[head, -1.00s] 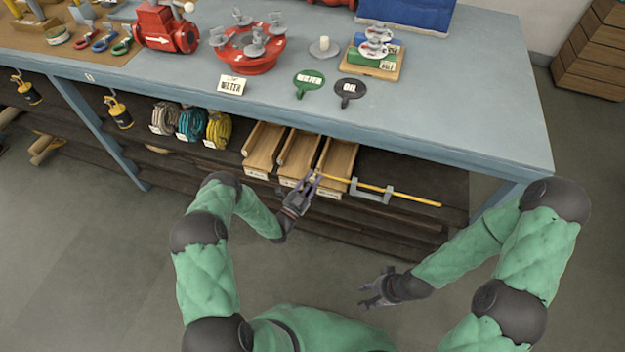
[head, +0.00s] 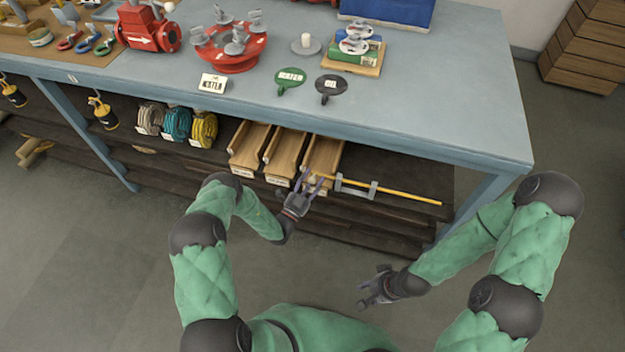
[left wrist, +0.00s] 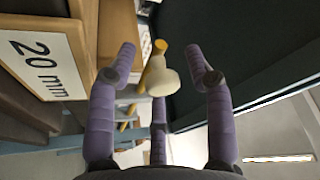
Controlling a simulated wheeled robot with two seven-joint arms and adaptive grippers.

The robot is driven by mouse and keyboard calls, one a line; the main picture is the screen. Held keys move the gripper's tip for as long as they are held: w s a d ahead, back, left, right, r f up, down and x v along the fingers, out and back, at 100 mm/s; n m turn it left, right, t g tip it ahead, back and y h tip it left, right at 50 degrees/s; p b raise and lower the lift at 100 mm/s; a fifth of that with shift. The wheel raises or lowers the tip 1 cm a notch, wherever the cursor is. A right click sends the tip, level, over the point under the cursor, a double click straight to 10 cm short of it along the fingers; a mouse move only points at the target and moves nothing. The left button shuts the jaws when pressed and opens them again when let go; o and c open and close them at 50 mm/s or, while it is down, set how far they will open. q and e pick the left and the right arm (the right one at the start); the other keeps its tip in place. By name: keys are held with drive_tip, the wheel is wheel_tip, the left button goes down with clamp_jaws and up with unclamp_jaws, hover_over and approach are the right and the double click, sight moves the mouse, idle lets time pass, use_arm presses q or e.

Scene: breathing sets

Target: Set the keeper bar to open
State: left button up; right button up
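The keeper bar (head: 405,194) is a long yellow rod lying through two grey brackets (head: 356,187) at the front of the lower shelf, under the bench. Its left part reaches past the front of the right-hand wooden bin. In the left wrist view a cream knob (left wrist: 160,77) on a yellow stem stands between my fingers, with space on both sides. My left gripper (head: 310,181) is open around that knob; it also shows in the left wrist view (left wrist: 161,72). My right gripper (head: 364,287) is open and empty, low in front of the bench.
Three wooden bins (head: 322,157) stand left of the brackets; a "20 mm" label (left wrist: 42,60) shows close by. Coiled ropes (head: 177,124) lie further left. The bench top (head: 430,110) overhangs the shelf. The floor (head: 110,250) in front is clear.

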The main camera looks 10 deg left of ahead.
use_arm(q)
drive_tip(key=shift+s, duration=0.1)
drive_tip(key=v, duration=1.2)
